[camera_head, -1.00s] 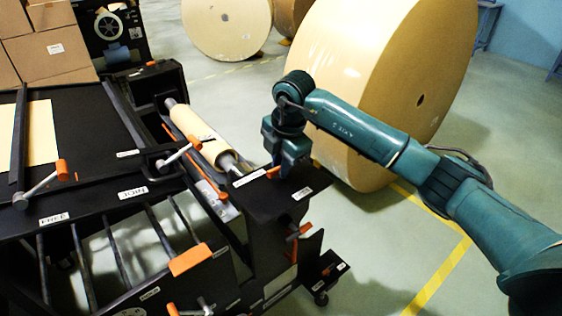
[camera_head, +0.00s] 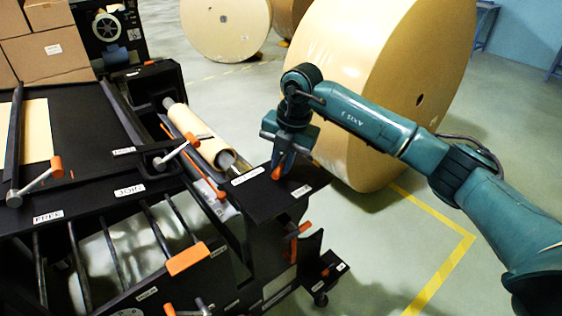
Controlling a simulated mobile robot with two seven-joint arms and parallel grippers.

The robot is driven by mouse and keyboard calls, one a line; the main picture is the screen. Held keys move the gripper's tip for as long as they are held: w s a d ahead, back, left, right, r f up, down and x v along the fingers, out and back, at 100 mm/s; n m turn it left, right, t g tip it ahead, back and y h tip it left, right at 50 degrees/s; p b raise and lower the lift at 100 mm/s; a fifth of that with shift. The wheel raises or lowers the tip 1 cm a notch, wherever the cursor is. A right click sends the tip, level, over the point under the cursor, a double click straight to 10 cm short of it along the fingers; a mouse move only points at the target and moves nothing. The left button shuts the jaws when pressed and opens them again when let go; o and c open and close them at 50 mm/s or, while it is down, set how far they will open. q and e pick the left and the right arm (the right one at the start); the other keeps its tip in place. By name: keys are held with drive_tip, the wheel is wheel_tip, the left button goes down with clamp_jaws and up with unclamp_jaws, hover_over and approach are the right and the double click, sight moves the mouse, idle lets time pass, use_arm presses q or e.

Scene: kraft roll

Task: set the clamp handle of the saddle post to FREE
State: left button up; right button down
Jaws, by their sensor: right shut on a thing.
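The saddle post appears to be the black stand with a flat top plate (camera_head: 262,202), right of the machine's long table. A short orange clamp handle (camera_head: 277,174) shows on this plate, partly hidden by my right gripper (camera_head: 284,166). My right gripper reaches down from above and is shut on the handle. Two white labels lie on the plate, one at the back left (camera_head: 248,176) and one at the front right (camera_head: 302,191). Their words are too small to read. The handle's pivot is hidden. My left gripper is not in view.
A big kraft roll (camera_head: 385,85) stands close behind my right arm. A thin paper-wound shaft (camera_head: 195,135) lies left of the post. Other orange-tipped handles stick out on the machine, one below the plate (camera_head: 300,229). Open floor lies to the right.

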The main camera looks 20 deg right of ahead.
sight(295, 172)
drive_tip(key=n, duration=0.4)
drive_tip(key=n+g, duration=0.1)
drive_tip(key=n, duration=0.1)
drive_tip(key=shift+d+n+y+b, duration=0.3)
drive_tip(key=shift+b, duration=0.05)
drive_tip(key=n, duration=0.2)
drive_tip(key=n+g, duration=0.1)
drive_tip(key=n, duration=0.2)
drive_tip(key=shift+w+d+r, duration=0.1)
drive_tip(key=shift+w+d, duration=0.1)
drive_tip(key=shift+n, duration=0.4)
drive_tip(key=c, duration=1.3)
unclamp_jaws()
drive_tip(key=shift+c, duration=0.2)
wheel_tip(295, 172, up, 13)
drive_tip(key=d+b, duration=0.1)
drive_tip(key=d, duration=0.1)
drive_tip(key=shift+w+d, duration=0.25)
drive_tip(key=shift+w, duration=0.15)
